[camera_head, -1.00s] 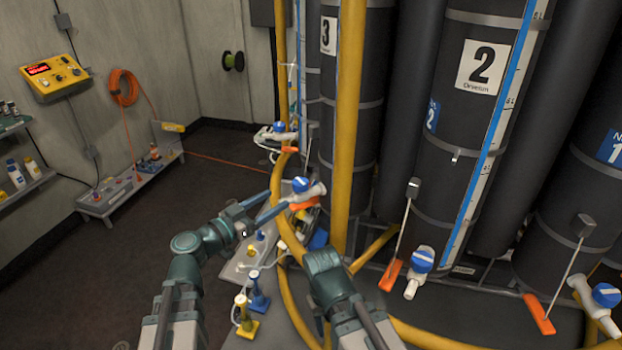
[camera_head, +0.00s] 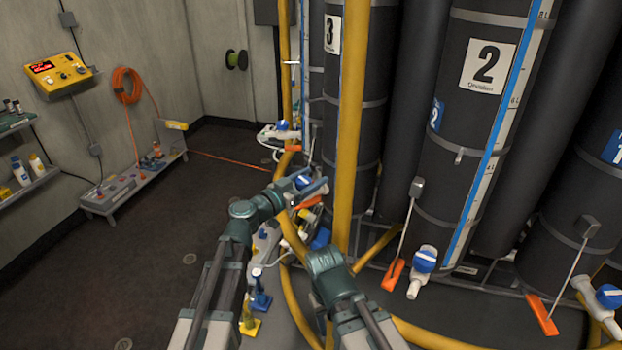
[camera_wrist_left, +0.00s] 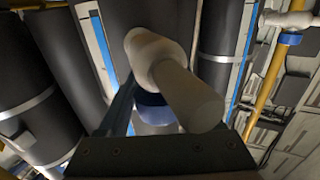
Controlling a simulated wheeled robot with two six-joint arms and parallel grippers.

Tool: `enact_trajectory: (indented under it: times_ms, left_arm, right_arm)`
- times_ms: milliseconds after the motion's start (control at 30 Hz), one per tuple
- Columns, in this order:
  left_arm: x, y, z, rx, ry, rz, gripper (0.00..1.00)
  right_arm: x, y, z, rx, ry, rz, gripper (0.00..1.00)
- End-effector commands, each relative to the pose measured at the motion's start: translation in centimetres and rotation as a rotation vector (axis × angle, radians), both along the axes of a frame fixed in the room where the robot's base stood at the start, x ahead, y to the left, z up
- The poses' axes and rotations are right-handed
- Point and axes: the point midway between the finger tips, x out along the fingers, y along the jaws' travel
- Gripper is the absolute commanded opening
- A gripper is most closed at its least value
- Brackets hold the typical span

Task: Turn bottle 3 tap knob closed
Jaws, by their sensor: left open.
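Bottle 3 (camera_head: 343,120) is a tall black cylinder with a white "3" label, partly behind a yellow post. Its white tap has a blue knob (camera_head: 303,182), largely covered by my left gripper in the head view. My left gripper (camera_head: 308,184) is open, with its fingers around the knob. In the left wrist view, the white tap body (camera_wrist_left: 170,80) crosses in front and the blue knob (camera_wrist_left: 152,108) shows below it, between the fingers. I cannot tell whether a finger touches the knob. My right arm shows at bottom centre; its gripper is out of sight.
The yellow post (camera_head: 350,130) stands close right of the tap. Floor at left is clear.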

Motion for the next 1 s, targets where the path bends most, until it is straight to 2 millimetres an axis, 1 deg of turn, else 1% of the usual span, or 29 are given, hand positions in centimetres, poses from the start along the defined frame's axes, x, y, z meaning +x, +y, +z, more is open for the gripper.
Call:
enact_trajectory:
  times_ms: [200, 567, 600, 767, 1000]
  left_arm:
    - [0.0, -0.01, 0.0, 0.0, 0.0, 0.0, 0.67]
    - [-0.01, 0.0, 0.0, 0.0, 0.0, 0.0, 0.02]
    - [-0.01, 0.0, 0.0, 0.0, 0.0, 0.0, 0.0]
    - [0.16, -0.09, 0.0, 0.0, 0.0, -0.053, 0.0]
    - [-0.23, -0.23, 0.0, 0.0, 0.0, -0.135, 0.0]
  right_arm:
    - [0.0, 0.0, 0.0, 0.0, 0.0, 0.0, 0.5]
    - [0.0, 0.0, 0.0, 0.0, 0.0, 0.0, 0.5]
    - [0.0, 0.0, 0.0, 0.0, 0.0, 0.0, 0.5]
    - [0.0, 0.0, 0.0, 0.0, 0.0, 0.0, 0.5]
    - [0.0, 0.0, 0.0, 0.0, 0.0, 0.0, 0.5]
